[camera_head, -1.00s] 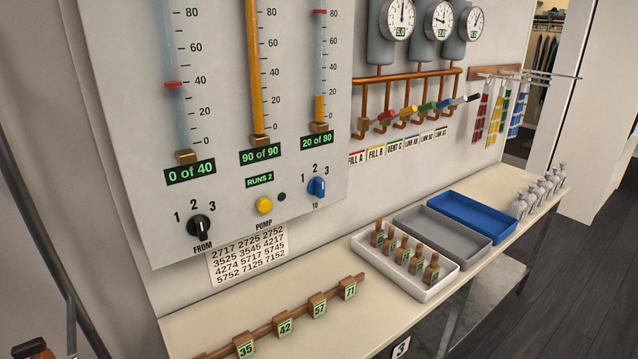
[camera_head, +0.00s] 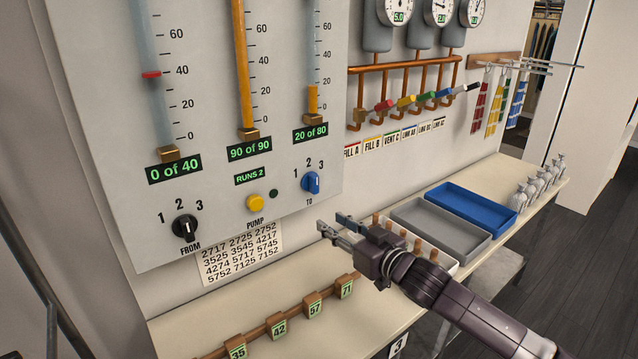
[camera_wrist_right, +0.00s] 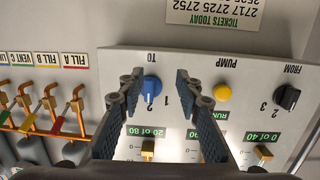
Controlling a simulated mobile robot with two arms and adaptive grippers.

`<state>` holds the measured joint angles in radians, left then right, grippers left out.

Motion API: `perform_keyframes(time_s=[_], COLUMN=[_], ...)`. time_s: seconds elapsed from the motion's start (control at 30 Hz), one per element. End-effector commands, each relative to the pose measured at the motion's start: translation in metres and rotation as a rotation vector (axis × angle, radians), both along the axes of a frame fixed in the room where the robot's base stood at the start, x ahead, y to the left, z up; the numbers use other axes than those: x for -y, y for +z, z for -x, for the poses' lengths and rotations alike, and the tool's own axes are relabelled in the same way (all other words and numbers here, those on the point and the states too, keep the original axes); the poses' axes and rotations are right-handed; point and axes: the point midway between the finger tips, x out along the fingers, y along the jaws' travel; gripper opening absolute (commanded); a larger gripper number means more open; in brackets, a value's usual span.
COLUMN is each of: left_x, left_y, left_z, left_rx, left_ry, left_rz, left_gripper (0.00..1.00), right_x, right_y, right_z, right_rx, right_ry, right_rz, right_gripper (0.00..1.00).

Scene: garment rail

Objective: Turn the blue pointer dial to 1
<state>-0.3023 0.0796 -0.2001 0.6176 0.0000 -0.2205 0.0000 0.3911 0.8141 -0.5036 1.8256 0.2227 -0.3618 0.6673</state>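The blue pointer dial (camera_head: 312,182), labelled TO, is on the grey panel (camera_head: 215,205), with numbers 1, 2 and 3 around it. It also shows upside down in the right wrist view (camera_wrist_right: 150,88), where its pointer faces the 2. My right gripper (camera_head: 333,222) is open and empty, below and slightly right of the dial in the head view. In the right wrist view its fingers (camera_wrist_right: 158,82) frame the dial, with the left finger nearer to it. They look apart from it. My left gripper is not in view.
A yellow PUMP button (camera_head: 255,203) and a black FROM dial (camera_head: 185,227) are left of the blue dial. Below are a ticket sheet (camera_head: 240,255) and a wooden rail with numbered tags (camera_head: 279,328). Grey (camera_head: 440,228) and blue (camera_head: 473,210) trays stand right on the counter.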

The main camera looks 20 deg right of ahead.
Motion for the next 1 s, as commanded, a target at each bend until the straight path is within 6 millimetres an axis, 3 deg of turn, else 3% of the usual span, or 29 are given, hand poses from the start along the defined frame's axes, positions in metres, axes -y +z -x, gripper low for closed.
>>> perform_keyframes(time_s=[0.03, 0.1, 0.23, 0.37, 0.8, 1.0], left_x=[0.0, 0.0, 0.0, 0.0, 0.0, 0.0], left_y=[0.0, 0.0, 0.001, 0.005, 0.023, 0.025], left_z=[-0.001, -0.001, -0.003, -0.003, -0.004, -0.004], left_rx=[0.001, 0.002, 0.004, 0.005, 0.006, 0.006], left_ry=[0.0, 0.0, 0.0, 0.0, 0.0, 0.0], left_rz=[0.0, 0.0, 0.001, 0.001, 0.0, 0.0], left_gripper=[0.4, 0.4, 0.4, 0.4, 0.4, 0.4], right_x=[0.008, 0.014, 0.019, 0.017, -0.003, -0.007], right_y=[0.022, 0.042, 0.061, 0.065, 0.064, 0.063], right_z=[-0.008, -0.013, -0.017, -0.025, -0.079, -0.089], right_rx=[0.039, 0.072, 0.105, 0.108, 0.107, 0.106], right_ry=[0.01, 0.022, 0.036, 0.036, 0.036, 0.037], right_rz=[-0.007, -0.023, -0.04, -0.046, -0.043, -0.042], right_gripper=[0.32, 0.32, 0.32, 0.32, 0.32, 0.32])
